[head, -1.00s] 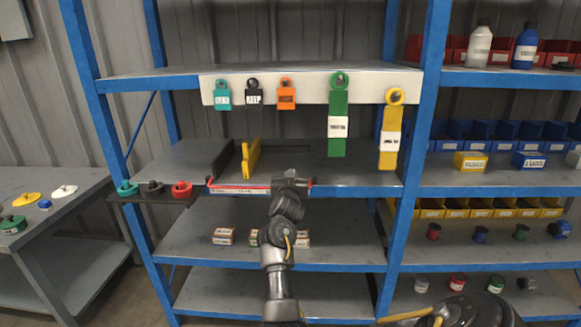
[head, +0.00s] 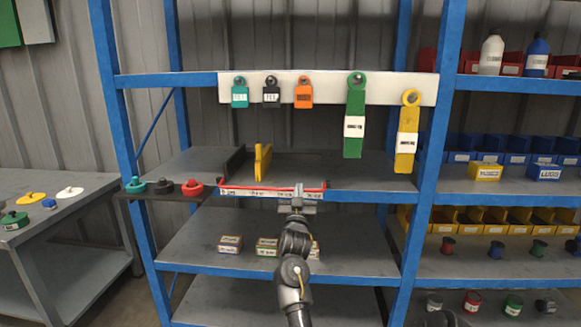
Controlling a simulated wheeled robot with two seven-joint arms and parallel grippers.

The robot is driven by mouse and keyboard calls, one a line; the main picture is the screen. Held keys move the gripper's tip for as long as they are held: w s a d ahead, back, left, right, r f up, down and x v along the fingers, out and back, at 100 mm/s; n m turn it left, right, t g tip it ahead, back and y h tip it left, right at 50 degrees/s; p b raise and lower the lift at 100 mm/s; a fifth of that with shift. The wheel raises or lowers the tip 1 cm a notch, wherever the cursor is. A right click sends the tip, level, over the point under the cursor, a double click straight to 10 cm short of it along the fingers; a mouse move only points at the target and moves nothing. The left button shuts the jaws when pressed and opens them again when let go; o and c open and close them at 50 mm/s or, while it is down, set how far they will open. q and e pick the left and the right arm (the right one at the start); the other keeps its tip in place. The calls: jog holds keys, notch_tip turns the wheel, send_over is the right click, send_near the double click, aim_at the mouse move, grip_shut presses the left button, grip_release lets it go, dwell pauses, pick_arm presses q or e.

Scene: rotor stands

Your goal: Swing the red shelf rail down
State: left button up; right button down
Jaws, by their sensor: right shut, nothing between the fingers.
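The red shelf rail (head: 255,188) is a thin red bar along the front edge of the middle shelf, above a white label strip. It lies level, with its right end near the middle of the shelf. My right gripper (head: 298,194) is shut and empty at the front of the shelf edge, near the rail's right end. It covers a short part of the label strip; I cannot tell whether it touches the rail. My left gripper is not in view.
A yellow divider (head: 262,162) stands on the shelf behind the rail. Green (head: 355,110) and yellow (head: 407,140) tags hang from a white board above. Red, black and teal knobs sit on a ledge (head: 160,193) at left. Small boxes (head: 230,243) lie on the shelf below.

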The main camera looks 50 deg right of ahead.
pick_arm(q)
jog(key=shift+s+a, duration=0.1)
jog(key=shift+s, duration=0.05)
pick_arm(e)
jog(key=shift+a+f, duration=0.1)
jog(key=shift+f, duration=0.3)
dwell(0.4)
